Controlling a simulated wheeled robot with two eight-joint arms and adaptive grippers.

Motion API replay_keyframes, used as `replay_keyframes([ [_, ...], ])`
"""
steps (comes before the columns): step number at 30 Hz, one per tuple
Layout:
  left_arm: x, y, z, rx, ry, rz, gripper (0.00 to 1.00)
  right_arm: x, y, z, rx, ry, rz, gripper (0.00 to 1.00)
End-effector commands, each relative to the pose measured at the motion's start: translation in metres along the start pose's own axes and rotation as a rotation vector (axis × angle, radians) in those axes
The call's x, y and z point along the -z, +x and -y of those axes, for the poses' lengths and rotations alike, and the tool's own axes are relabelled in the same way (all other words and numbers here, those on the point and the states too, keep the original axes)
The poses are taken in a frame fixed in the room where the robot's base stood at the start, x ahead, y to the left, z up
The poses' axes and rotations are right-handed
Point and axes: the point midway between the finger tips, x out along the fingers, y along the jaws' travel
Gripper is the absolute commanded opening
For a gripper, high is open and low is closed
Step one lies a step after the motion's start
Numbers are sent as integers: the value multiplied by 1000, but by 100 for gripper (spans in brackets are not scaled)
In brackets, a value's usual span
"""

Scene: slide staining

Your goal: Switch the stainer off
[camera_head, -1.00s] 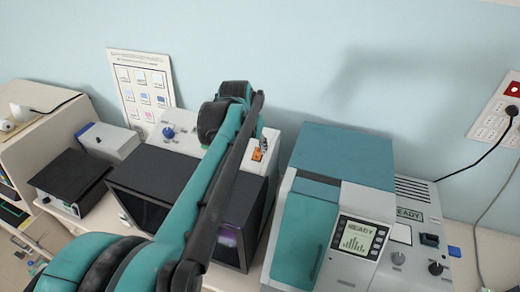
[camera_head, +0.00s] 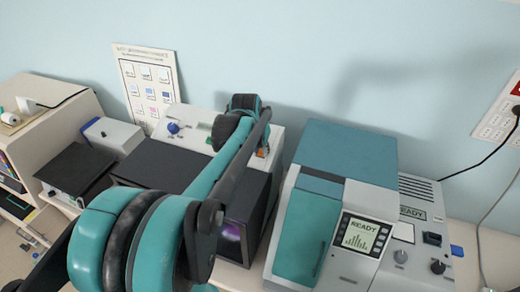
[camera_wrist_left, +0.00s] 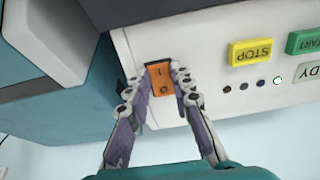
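The stainer (camera_head: 175,163) is a white machine with a dark lid, behind my left arm in the head view. Its orange rocker switch (camera_wrist_left: 160,80), marked I and O, sits at the panel's edge in the upside-down wrist view. Which side of the rocker is pressed I cannot tell. My left gripper (camera_wrist_left: 157,92) is open, its two fingers apart on either side of the switch. Whether they touch it is unclear. In the head view the arm hides most of the gripper. My right gripper is not in view.
A yellow STOP button (camera_wrist_left: 250,51), a green START button (camera_wrist_left: 304,42) and small lamps, one lit white, sit beside the switch. A teal and grey machine (camera_head: 345,150) showing READY stands close on the right. A dark box (camera_head: 75,168) is at left.

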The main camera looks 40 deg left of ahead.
Motion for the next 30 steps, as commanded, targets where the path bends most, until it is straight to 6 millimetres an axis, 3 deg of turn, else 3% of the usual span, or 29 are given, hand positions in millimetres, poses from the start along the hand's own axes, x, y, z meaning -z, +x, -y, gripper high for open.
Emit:
replay_keyframes([
  [12, 8, -1, 0, 0, 1, 234, 0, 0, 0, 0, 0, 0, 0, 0],
  [23, 8, -2, 0, 0, 0, 260, 0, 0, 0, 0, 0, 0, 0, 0],
  [24, 8, -2, 0, 0, 0, 260, 33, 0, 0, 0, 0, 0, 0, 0],
  [25, 8, -2, 0, 0, 0, 260, 40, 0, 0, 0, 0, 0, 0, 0],
  [30, 8, -2, 0, 0, 0, 260, 43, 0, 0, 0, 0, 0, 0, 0],
])
